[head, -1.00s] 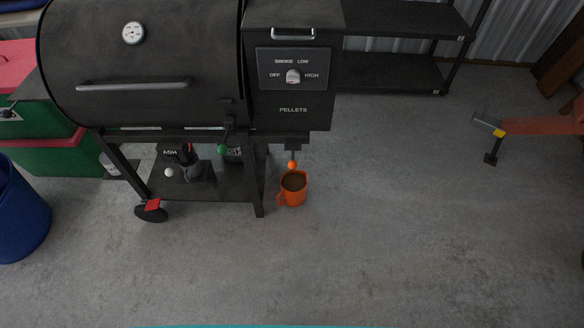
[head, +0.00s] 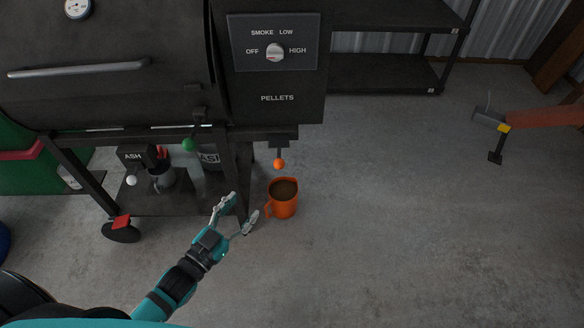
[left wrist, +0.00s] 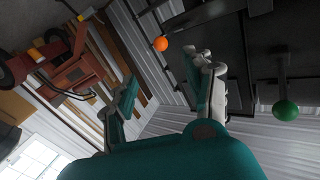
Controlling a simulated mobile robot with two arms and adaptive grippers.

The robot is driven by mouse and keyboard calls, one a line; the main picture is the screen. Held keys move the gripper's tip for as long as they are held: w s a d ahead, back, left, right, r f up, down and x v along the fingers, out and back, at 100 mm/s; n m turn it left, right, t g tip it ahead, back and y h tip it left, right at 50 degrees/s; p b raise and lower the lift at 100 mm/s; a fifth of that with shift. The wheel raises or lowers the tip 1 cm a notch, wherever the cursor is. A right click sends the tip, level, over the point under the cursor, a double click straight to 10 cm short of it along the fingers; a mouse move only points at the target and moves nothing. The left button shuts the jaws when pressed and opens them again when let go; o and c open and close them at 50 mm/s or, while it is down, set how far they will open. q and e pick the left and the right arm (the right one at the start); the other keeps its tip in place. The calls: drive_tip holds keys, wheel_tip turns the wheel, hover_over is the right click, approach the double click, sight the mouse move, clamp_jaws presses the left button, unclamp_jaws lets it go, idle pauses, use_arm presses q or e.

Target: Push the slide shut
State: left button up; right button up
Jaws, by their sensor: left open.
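A dark slide plate (head: 280,147) with an orange ball knob (head: 279,163) sticks out from beneath the pellet hopper (head: 277,75) of the black smoker. The knob hangs above an orange cup (head: 283,198) of brown contents on the floor. My left gripper (head: 240,211) is open and empty, in front of the smoker's leg, left of the cup and lower in the picture than the knob. In the left wrist view the knob (left wrist: 160,44) shows beyond the open fingers. My right gripper is not in view.
A green ball knob (head: 189,144) is under the barrel, and a white one (head: 131,180) is beside the ash container. A black shelf (head: 385,73) stands behind. An orange jack-like tool (head: 545,125) is at right. Floor at right front is clear.

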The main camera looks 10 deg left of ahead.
use_arm(q)
drive_tip(key=b, duration=0.2)
approach(279, 148)
drive_tip(key=w+d, duration=0.3)
drive_tip(key=d, duration=0.1)
drive_tip(key=shift+f, duration=0.25)
drive_tip(key=shift+w+d, duration=0.3)
drive_tip(key=shift+w, duration=0.3)
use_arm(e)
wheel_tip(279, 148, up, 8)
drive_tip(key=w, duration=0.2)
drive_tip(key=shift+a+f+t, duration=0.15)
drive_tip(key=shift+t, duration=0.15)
use_arm(q)
drive_tip(key=shift+c, duration=0.3)
clamp_jaws()
drive_tip(key=shift+w, duration=0.1)
drive_tip(key=w, duration=0.1)
drive_tip(key=w+a+b, duration=0.1)
drive_tip(key=w, duration=0.3)
drive_tip(key=shift+w+a+f+b, duration=0.1)
drive_tip(key=shift+w+a+b, duration=0.1)
drive_tip(key=shift+a+b, duration=0.1)
drive_tip(key=shift+w, duration=0.15)
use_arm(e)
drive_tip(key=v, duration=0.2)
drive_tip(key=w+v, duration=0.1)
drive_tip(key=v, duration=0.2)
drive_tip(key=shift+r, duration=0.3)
